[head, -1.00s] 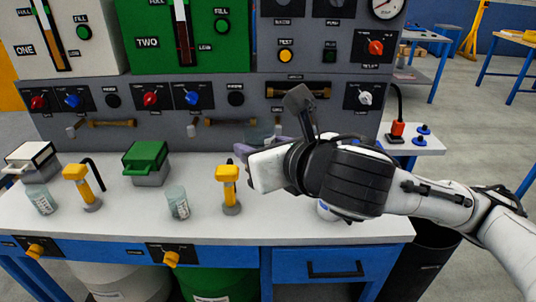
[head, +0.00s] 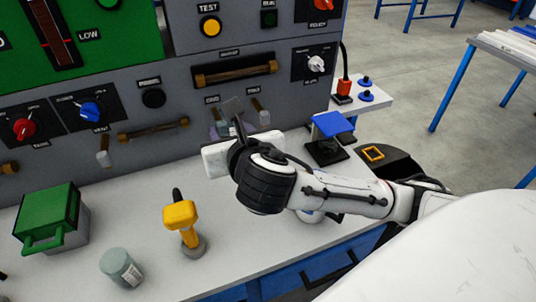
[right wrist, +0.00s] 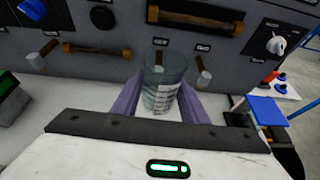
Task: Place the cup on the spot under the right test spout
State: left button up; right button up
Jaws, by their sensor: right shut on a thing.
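A clear glass cup (right wrist: 162,84) with a white printed label stands upright between the purple fingers of my right gripper (right wrist: 160,100), which is shut on it. In the head view my right gripper (head: 228,130) is close to the panel, and its wrist hides most of the cup. Two small test spouts stick out of the panel there, the left one (head: 221,121) and the right one (head: 263,113). In the right wrist view the right spout (right wrist: 203,74) is right of the cup. The left spout is partly behind the cup's rim. I cannot tell whether the cup touches the counter. My left gripper is out of view.
A blue-topped stand (head: 333,124) is to the right of my gripper. A brass handle (head: 236,74) sits above the spouts.

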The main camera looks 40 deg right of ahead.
jog(key=s+d+f+m+h, duration=0.1)
jog(key=s+f, duration=0.1)
jog(key=f, duration=0.2)
jog(key=s+f+m+g+h, duration=0.1)
jog(key=s+f, duration=0.2)
jog(key=f, duration=0.2)
jog(key=s+d+f+m+g+h, duration=0.1)
jog(key=s+f+m+h, duration=0.1)
jog(key=f, duration=0.3)
jog(key=shift+s+d+f, duration=0.15)
jog(key=shift+s+d, duration=0.2)
jog(key=shift+s, duration=0.05)
jog(key=w+d, duration=0.2)
jog(key=w, duration=0.1)
jog(key=w+d+b, duration=0.1)
jog(key=w+d, duration=0.2)
jog(key=w, duration=0.1)
jog(key=w+d, duration=0.3)
jog(key=w, duration=0.1)
jog(key=shift+w+d+b, duration=0.15)
jog(key=shift+w+b, duration=0.1)
jog(key=shift+b, duration=0.05)
jog(key=w+d, duration=0.2)
jog(key=w, duration=0.1)
jog(key=shift+d+f, duration=0.1)
jog(key=shift+d, duration=0.05)
jog(key=shift+s+f+b, duration=0.1)
jog(key=shift+f+b, duration=0.3)
jog(key=shift+f, duration=0.25)
jog(key=shift+f, duration=0.2)
